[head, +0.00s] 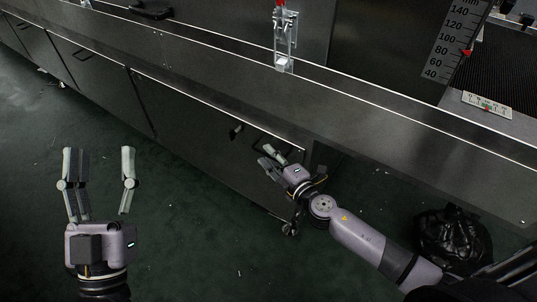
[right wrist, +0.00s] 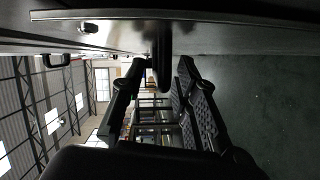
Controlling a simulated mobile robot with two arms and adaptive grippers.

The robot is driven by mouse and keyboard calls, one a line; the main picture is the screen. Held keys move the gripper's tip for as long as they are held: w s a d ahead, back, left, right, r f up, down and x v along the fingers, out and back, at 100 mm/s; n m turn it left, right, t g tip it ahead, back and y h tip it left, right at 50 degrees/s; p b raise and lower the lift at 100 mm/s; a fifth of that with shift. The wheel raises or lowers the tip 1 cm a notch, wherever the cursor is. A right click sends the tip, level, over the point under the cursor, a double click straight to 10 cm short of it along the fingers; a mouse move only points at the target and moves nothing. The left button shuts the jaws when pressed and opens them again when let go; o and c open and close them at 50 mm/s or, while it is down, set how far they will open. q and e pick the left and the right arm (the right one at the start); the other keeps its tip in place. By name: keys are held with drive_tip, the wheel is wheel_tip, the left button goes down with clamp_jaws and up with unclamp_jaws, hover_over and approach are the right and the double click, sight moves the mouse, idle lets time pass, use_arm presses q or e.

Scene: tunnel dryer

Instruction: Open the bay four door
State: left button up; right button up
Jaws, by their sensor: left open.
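A dark door panel (head: 190,125) forms the right end of a row of lower doors; I see no bay number on it. Its dark handle (head: 262,144) is partly covered by my right gripper (head: 270,156). In the right wrist view, a dark upright bar, apparently this handle (right wrist: 162,60), stands between the two fingertips of the right gripper (right wrist: 164,68). I cannot tell whether both fingers touch it. The door looks flush with its row, though its right edge is partly hidden. My left gripper (head: 98,170) is open and empty above the floor, left of the door.
The long machine body (head: 220,95) overhangs the doors. More doors with handles (head: 82,55) run to the upper left. A black bag (head: 450,240) lies on the floor at the right.

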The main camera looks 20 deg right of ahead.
drive_tip(key=shift+w+a, duration=0.1)
drive_tip(key=shift+w, duration=0.3)
drive_tip(key=shift+c, duration=0.2)
clamp_jaws()
idle(0.5)
